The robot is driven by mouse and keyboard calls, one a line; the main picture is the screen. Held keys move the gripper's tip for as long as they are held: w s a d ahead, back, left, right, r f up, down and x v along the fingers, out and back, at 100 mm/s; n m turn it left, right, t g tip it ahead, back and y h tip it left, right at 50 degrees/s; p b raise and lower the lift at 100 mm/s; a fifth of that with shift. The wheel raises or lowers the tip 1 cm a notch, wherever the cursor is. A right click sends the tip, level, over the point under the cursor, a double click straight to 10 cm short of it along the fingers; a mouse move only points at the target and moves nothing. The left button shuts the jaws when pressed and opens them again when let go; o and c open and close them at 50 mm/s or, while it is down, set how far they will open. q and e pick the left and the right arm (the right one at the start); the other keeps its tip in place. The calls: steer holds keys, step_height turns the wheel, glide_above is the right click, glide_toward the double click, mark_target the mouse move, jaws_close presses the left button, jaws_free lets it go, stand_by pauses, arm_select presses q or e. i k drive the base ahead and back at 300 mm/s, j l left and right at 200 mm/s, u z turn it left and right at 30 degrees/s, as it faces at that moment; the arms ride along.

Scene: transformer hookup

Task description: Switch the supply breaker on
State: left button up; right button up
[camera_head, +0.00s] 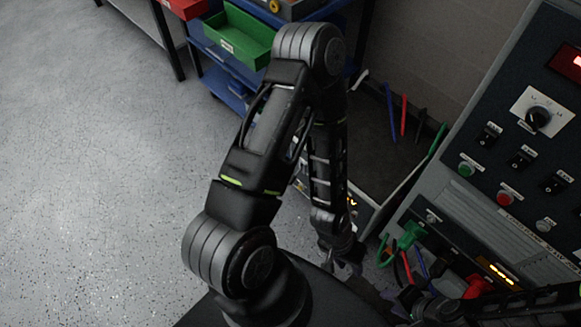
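A grey control panel (461,178) leans at the right. On its dark face are several black switches, including one at the upper left (490,135), one in the middle (521,158) and one at the right (555,183). Their labels are too small to read, so I cannot tell which is the supply breaker or its position. My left gripper (344,268) points down left of the panel's lower part, apart from the switches; its fingers are dark and blurred. My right gripper (408,300) is low in front of the panel, below the switches, its fingers partly hidden among cables.
The panel has a rotary knob (538,118), a green button (467,170), a red button (504,198) and a red display (570,62). Green (410,236) and red (478,287) clamps sit below. A blue cart with a green bin (240,40) stands behind. Floor at left is clear.

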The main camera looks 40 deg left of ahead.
mark_target(293, 178)
steer(key=j+u, duration=0.1)
steer(key=u, duration=0.35)
steer(key=i+u, duration=0.1)
steer(key=u, duration=0.4)
steer(key=i+u, duration=0.1)
steer(key=u, duration=0.35)
